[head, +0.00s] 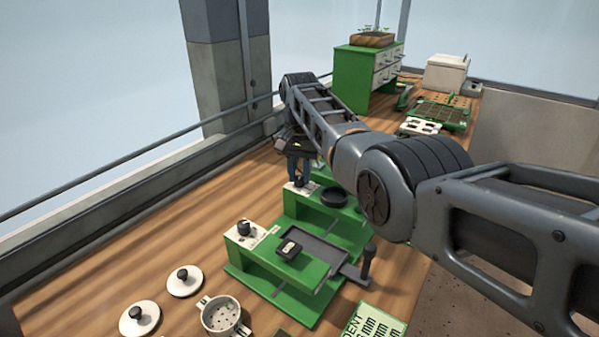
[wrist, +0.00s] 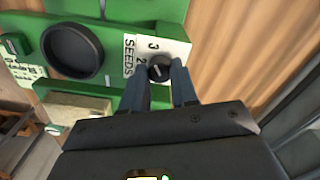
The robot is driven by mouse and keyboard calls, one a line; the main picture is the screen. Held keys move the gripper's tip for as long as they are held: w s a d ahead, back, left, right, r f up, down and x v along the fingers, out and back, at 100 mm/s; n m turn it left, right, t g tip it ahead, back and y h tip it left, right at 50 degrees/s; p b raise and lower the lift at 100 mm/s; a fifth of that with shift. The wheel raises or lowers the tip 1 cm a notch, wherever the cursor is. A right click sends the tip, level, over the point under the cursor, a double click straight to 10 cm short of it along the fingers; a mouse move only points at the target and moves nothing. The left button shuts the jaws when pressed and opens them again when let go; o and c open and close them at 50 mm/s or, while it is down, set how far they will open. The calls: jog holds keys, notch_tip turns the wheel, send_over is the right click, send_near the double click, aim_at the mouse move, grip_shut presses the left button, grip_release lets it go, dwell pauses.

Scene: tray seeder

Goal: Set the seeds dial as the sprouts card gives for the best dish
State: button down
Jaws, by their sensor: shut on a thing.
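The seeds dial is a dark round knob (wrist: 159,69) on a white plate (wrist: 150,48) lettered SEEDS, with the numbers 2 and 3 visible in the wrist view. My gripper (wrist: 162,80) is shut on this knob, with one finger on each side of it. The fingers and palm hide part of the scale, and I cannot tell exactly which number the knob points at. In the head view my gripper (head: 298,178) reaches down at the far end of the green seeder (head: 318,212). I cannot make out a sprouts card or its text.
A black round bowl (head: 334,197) sits beside the gripper. Nearer are another dial (head: 244,228) and a handle (head: 367,262). A card lettered DENT (head: 375,321), lids and a pot (head: 222,316) lie in front. A green cabinet (head: 350,75) stands behind.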

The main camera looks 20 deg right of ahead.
aim_at(300, 177)
jog(key=shift+m, duration=0.3)
dwell(0.4)
jog(key=c, duration=0.9)
grip_release()
jog(key=shift+o, duration=0.2)
jog(key=shift+r+b, duration=0.55)
jog(key=shift+r, duration=3.35)
